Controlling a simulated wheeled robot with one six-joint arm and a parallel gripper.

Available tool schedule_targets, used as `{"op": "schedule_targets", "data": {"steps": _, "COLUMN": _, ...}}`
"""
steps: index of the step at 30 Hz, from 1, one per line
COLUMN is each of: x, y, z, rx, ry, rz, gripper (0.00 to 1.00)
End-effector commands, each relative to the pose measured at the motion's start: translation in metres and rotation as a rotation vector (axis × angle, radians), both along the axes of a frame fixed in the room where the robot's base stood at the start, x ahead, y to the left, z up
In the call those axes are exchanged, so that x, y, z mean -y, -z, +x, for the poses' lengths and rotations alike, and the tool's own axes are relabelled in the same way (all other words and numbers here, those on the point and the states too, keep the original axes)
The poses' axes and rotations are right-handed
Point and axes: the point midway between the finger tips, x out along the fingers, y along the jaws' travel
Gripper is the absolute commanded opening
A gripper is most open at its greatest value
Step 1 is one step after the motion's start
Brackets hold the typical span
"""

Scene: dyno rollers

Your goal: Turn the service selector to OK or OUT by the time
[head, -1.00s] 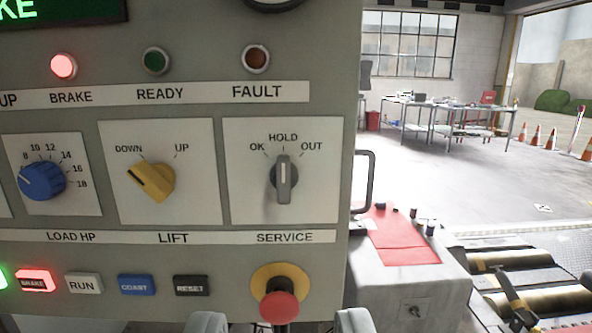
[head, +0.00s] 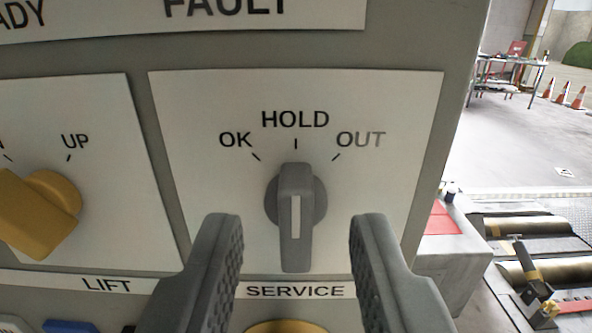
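The service selector (head: 296,215) is a grey knob with a white line on its handle. It sits in the middle of a white plate (head: 200,110) marked OK, HOLD and OUT. Its handle stands upright, in line with the HOLD mark at the top, with the white line on the lower part. My gripper (head: 296,240) is open, its two grey fingers standing left and right of the handle with clear gaps on both sides. Neither finger appears to touch the knob. The SERVICE label (head: 295,291) shows between the fingers.
The yellow LIFT knob (head: 40,210) is to the left on its own plate. Part of a yellow ring (head: 286,327) shows below the SERVICE label. The panel's edge is to the right, with rollers (head: 540,268) and orange cones (head: 578,97) beyond.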

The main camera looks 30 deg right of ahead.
Motion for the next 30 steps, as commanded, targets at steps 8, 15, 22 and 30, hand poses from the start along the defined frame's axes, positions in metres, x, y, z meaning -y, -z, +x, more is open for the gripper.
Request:
{"op": "schedule_targets", "data": {"steps": 8, "x": 0.010, "y": 0.000, "z": 0.016, "rx": -0.001, "ry": 0.000, "rz": -0.001, "gripper": 0.33}}
{"op": "schedule_targets", "data": {"steps": 15, "x": 0.011, "y": 0.000, "z": 0.018, "rx": -0.001, "ry": 0.000, "rz": -0.001, "gripper": 0.33}}
{"op": "schedule_targets", "data": {"steps": 22, "x": 0.011, "y": 0.000, "z": 0.018, "rx": -0.001, "ry": 0.000, "rz": -0.001, "gripper": 0.03}}
{"op": "schedule_targets", "data": {"steps": 30, "x": 0.011, "y": 0.000, "z": 0.018, "rx": -0.011, "ry": 0.000, "rz": -0.018, "gripper": 0.02}}
